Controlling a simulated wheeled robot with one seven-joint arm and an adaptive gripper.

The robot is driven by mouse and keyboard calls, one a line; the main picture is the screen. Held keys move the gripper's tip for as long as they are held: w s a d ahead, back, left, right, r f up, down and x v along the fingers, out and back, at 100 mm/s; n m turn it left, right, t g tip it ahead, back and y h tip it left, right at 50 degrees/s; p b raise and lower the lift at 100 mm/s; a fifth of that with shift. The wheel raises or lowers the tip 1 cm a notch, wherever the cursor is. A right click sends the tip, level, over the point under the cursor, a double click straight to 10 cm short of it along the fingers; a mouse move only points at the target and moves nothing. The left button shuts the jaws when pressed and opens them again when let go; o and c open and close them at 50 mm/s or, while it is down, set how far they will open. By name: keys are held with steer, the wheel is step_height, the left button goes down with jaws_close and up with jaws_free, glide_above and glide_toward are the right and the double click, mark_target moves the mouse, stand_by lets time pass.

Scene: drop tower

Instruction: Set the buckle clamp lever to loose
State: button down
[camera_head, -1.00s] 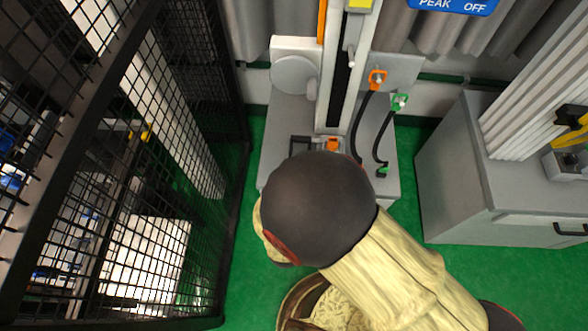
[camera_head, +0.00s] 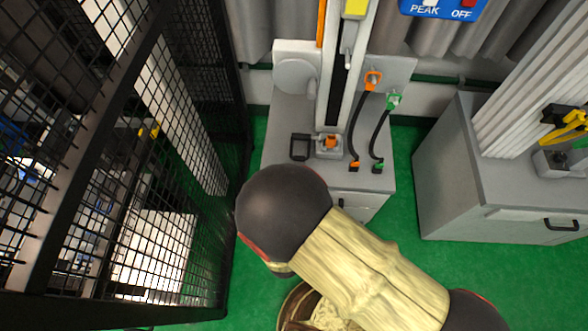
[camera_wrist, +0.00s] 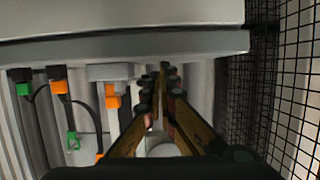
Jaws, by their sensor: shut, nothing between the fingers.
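A grey block with an orange piece (camera_head: 331,142) sits at the foot of the tower column on the grey bench (camera_head: 275,110) in the head view. A black square loop (camera_head: 292,147) stands just left of it. Which of these is the clamp lever I cannot tell. In the wrist view the orange piece (camera_wrist: 111,95) shows left of my gripper (camera_wrist: 165,70). The fingers are shut and empty, pointing toward the bench edge (camera_wrist: 170,45), apart from the orange piece. My arm hides the gripper in the head view.
Orange (camera_head: 372,80) and green (camera_head: 393,100) plugs with black cables stand right of the column. A black mesh fence (camera_head: 150,130) runs along the left. A grey cabinet with a yellow-and-black lever device (camera_head: 565,130) stands at right. Green floor lies between.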

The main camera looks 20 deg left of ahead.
steer(key=shift+s+d+f, duration=0.2)
steer(key=shift+s+f, duration=0.75)
steer(key=shift+f, duration=0.2)
